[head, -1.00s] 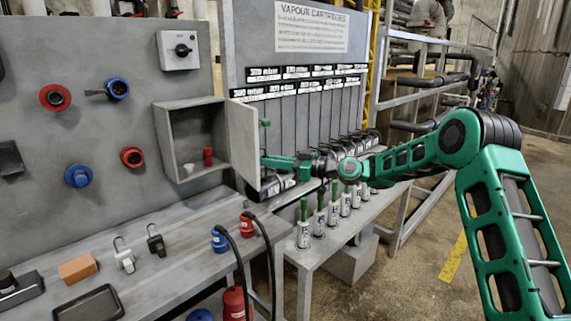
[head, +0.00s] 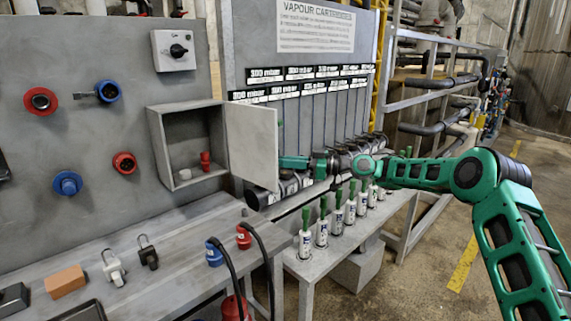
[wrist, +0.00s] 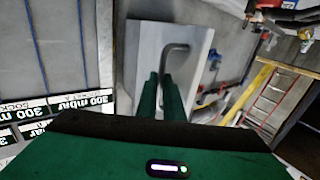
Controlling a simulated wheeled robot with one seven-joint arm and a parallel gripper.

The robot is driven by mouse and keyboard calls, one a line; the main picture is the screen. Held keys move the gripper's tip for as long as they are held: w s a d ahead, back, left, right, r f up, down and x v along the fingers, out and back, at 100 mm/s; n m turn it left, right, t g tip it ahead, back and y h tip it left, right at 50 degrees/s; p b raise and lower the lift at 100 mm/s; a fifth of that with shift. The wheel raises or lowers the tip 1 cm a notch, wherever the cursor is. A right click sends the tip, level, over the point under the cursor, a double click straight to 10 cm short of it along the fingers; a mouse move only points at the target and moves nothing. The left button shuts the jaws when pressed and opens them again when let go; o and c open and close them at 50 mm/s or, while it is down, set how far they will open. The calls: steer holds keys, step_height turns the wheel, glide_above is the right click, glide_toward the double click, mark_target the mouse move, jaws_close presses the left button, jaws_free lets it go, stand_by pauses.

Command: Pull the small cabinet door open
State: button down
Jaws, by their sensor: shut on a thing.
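The small grey cabinet (head: 155,150) on the wall panel has its door (head: 250,145) swung wide open, hinged on the right side. The wrist view shows the door's outer face (wrist: 140,45) with a dark bar handle (wrist: 174,46). My gripper (wrist: 165,80) is shut on this handle, its green fingers reaching up to it. In the head view my gripper (head: 284,161) is at the door's right edge; the handle and fingertips are hidden behind the door there.
A grey workbench (head: 120,240) runs below the cabinet, with plugs and an orange-brown block (head: 65,281). Several green-topped cartridges (head: 321,230) stand on a lower bench under my arm. The rack of vapour cartridges (head: 300,60) is behind the door. Open floor lies to the right.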

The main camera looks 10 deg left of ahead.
steer(key=shift+w, duration=0.15)
stand_by(0.3)
steer(key=c, duration=1.9)
jaws_free()
steer(key=shift+f, duration=0.1)
steer(key=shift+d, duration=0.1)
steer(key=d, duration=1)
steer(key=shift+d, duration=0.4)
